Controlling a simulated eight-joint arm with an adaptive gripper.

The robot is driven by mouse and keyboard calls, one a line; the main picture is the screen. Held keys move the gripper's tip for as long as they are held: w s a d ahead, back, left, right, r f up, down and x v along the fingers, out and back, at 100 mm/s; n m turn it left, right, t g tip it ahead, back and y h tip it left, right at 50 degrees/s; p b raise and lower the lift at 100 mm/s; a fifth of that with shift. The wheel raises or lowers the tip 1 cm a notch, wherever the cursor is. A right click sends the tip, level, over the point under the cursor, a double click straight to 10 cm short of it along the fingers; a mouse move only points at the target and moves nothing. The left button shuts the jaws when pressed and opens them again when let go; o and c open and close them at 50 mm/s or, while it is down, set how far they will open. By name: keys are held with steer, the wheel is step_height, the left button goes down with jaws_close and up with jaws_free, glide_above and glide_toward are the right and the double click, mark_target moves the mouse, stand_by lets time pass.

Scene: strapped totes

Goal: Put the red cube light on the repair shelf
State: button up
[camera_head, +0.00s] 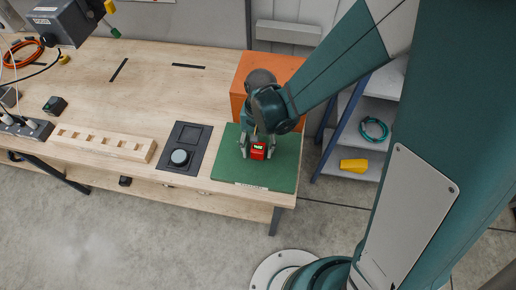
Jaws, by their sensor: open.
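The red cube light (258,154) has a small lit green display on its face. It is at the green mat (227,172) at the right end of the wooden bench. My gripper (258,148) points down over it, with one finger on each side of the cube. The fingers are open, and I cannot tell whether they touch it. A blue-framed shelf unit (334,160) with grey boards stands right of the bench. The mat's front label is too small to read, so I cannot tell which place is the repair shelf.
An orange box (246,70) stands behind the mat, close to my arm. A black panel with a round knob (180,157) and a slotted wooden block (103,142) lie to the left. The shelf holds a yellow item (353,166) and a teal coil (375,129).

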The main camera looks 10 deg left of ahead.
mark_target(259, 144)
steer(key=shift+r, duration=0.15)
step_height(259, 144, up, 12)
steer(key=w, duration=0.1)
steer(key=shift+w, duration=0.25)
stand_by(0.6)
stand_by(0.5)
steer(key=s+d+r+t, duration=0.1)
steer(key=d+r+t, duration=0.2)
steer(key=d, duration=0.7)
steer(key=s+d+r+t, duration=0.1)
steer(key=d+r+t, duration=0.1)
steer(key=d+r, duration=0.6)
steer(key=s+d+r+t, duration=0.2)
steer(key=d+r, duration=0.4)
steer(key=d, duration=0.7)
steer(key=shift+d+t, duration=0.25)
steer(key=shift+t, duration=0.55)
steer(key=shift+o, duration=0.5)
steer(key=shift+a, duration=0.1)
